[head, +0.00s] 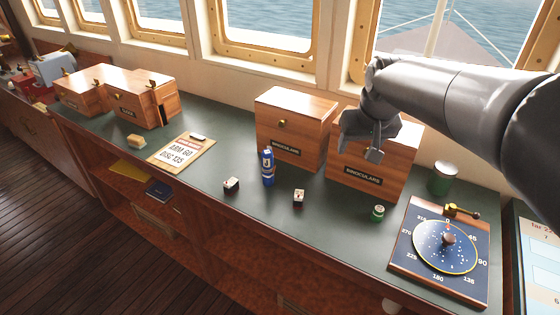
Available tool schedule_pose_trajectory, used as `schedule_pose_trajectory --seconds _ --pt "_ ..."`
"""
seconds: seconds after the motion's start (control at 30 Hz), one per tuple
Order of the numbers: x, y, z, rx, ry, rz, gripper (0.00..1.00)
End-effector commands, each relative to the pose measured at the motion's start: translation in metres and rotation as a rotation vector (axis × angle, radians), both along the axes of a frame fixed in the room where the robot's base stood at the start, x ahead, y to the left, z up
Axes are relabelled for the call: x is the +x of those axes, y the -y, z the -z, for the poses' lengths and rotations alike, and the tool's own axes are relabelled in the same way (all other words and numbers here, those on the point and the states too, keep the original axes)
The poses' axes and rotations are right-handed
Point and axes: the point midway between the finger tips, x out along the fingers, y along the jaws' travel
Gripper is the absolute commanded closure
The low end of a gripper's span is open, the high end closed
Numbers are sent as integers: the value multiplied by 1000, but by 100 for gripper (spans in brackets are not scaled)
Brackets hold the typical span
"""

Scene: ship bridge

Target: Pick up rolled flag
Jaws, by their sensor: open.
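My gripper (374,154) is open and empty, in front of the right binoculars box (372,182). I cannot tell for sure which thing is the rolled flag. A small dark bundle with white and red (231,185) lies on the green counter top. A similar small bundle (299,196) lies to its right. An upright blue cylinder (267,168) with a pale band stands between them, further back. A small green-and-white round item (377,212) is on the counter below and right of my gripper. My gripper is apart from all of these.
A left binoculars box (290,145) and more wooden boxes (140,100) stand along the counter (215,128). A clipboard (182,150) lies at left. A compass-like dial board (441,245) and a green canister (443,178) are at right. The counter's front edge drops to shelves.

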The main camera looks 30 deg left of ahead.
Motion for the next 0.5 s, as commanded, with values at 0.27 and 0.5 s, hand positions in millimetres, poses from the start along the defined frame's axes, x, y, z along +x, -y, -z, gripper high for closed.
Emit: schedule_pose_trajectory --seconds 0.27,0.5 --pt "10 -141 44 -5 -26 -192 41" --pt "0 -214 74 -5 -38 -285 41"
